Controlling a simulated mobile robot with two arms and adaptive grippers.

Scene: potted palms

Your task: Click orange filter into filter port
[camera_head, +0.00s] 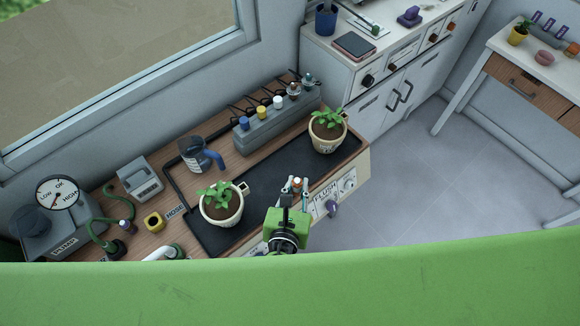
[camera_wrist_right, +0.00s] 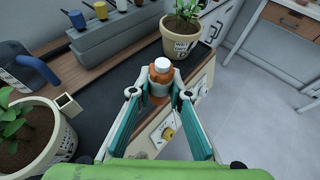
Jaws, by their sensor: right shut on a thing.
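The orange filter (camera_wrist_right: 159,86), with a white top, is upright between the fingertips of my right gripper (camera_wrist_right: 160,93) in the right wrist view. In the head view, my right gripper (camera_head: 297,188) is shut on it over the front edge of the black tray, between the two potted plants. The filter (camera_head: 297,181) shows there only as a small orange and white piece. I cannot tell for sure which part is the filter port; a pale square opening (camera_wrist_right: 67,103) sits at the rim of the nearer pot. My left gripper is not in view.
Potted plants stand on the black tray (camera_head: 265,185), one nearer (camera_head: 222,212) and one farther (camera_head: 327,138). A blue-handled jug (camera_head: 196,154) and a grey rack (camera_head: 262,130) of coloured caps stand behind. A pump with a gauge (camera_head: 57,194) and green hose is at left. Floor at right is clear.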

